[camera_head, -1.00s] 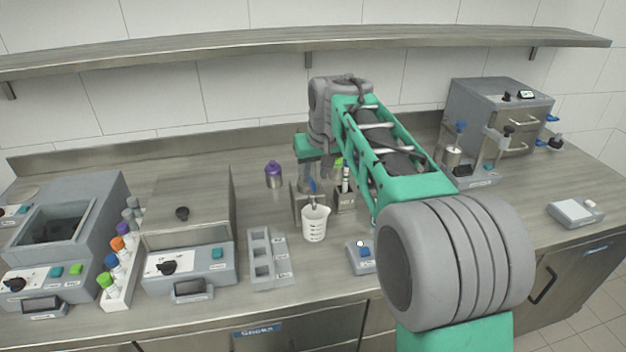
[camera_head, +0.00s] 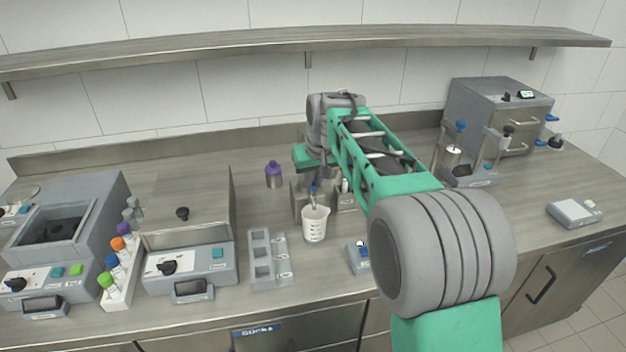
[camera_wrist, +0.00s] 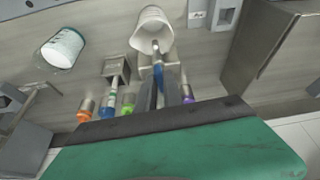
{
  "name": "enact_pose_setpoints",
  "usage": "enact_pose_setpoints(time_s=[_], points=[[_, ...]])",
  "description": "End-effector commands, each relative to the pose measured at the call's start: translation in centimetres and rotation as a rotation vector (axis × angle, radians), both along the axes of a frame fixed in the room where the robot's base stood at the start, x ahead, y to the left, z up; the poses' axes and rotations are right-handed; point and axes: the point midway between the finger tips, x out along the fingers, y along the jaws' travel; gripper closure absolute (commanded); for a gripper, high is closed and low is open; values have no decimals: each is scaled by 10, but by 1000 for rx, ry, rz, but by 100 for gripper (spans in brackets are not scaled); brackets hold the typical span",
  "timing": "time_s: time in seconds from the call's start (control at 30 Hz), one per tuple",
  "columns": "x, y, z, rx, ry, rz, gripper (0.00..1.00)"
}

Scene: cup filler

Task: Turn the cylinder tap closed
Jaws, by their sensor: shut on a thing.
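The blue tap handle (camera_wrist: 158,76) sits between the two dark fingers of my gripper (camera_wrist: 160,80) in the wrist view, and the fingers are shut on it. In the head view the blue tap (camera_head: 313,189) shows just above the white graduated beaker (camera_head: 315,225). The beaker stands upright on the bench in front of the grey dispenser stand (camera_head: 298,200). In the wrist view the metal spout (camera_wrist: 156,48) points into the mouth of the beaker (camera_wrist: 151,17). My wrist and forearm cover part of the stand, and the cylinder above the tap is mostly hidden.
A grey rack with square slots (camera_head: 267,258) lies left of the beaker, and a small grey box with a blue knob (camera_head: 359,257) lies to its right. A purple-capped bottle (camera_head: 273,175) stands behind. A metal shelf (camera_head: 250,45) runs above the bench.

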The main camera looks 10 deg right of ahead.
Motion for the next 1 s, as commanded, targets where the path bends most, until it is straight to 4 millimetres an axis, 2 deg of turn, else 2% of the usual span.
enact_pose_setpoints(time_s=[0.57, 0.77, 1.0], points=[[0, -1, 1, 0, 0, 31, 100], [0, -2, 2, 1, -1, 126, 100], [1, -5, 4, 2, 1, 320, 100]])
